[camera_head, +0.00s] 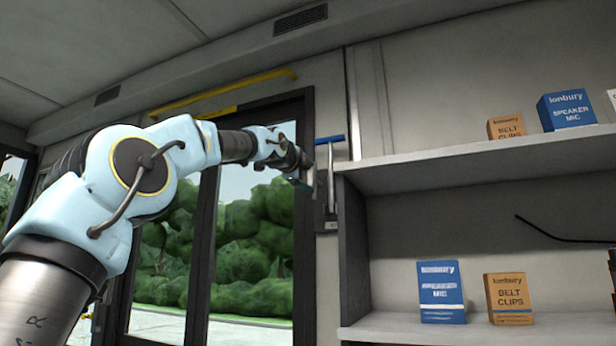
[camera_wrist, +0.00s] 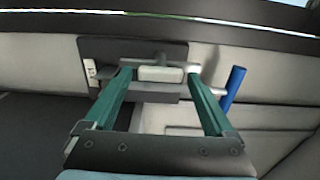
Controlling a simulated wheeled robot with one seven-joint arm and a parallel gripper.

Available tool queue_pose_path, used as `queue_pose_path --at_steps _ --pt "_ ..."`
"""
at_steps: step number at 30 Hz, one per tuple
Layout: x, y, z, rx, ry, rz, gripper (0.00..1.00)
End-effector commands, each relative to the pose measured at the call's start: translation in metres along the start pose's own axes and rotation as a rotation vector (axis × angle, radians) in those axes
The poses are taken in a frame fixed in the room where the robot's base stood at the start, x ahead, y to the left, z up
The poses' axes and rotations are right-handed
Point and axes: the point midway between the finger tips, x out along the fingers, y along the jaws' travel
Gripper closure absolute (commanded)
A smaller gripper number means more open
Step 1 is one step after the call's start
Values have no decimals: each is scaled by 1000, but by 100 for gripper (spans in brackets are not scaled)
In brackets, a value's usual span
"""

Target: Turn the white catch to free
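The white catch (camera_wrist: 160,74) is a small pale block with a short grey stem, on a grey plate (camera_wrist: 105,50) in the upper middle of the wrist view. My gripper (camera_wrist: 158,78) is open, with its two teal fingers reaching towards the catch. One fingertip is on each side of the catch, with a narrow gap showing at both sides. I cannot tell how deep the tips reach along it. In the head view my gripper (camera_head: 304,184) is beside the door's right edge, and I cannot make out the catch there.
A blue handle (camera_head: 330,139) on a grey lever is close right of my gripper; it also shows in the wrist view (camera_wrist: 233,86). The glazed door (camera_head: 250,220) is on the left. Shelves (camera_head: 460,163) with blue and orange boxes fill the right.

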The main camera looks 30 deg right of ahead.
Motion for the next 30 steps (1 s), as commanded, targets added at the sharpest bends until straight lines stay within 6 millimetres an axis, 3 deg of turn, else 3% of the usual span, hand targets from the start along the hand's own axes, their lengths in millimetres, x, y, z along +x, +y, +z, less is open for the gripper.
queue_pose_path --at_steps 3,13,24,30 --pt "0 0 0 -1 0 0 0" --pt "-10 1 1 -1 -2 -2 0" --pt "-78 5 2 0 -5 -3 0" --pt "-101 3 1 -1 -2 -2 0"
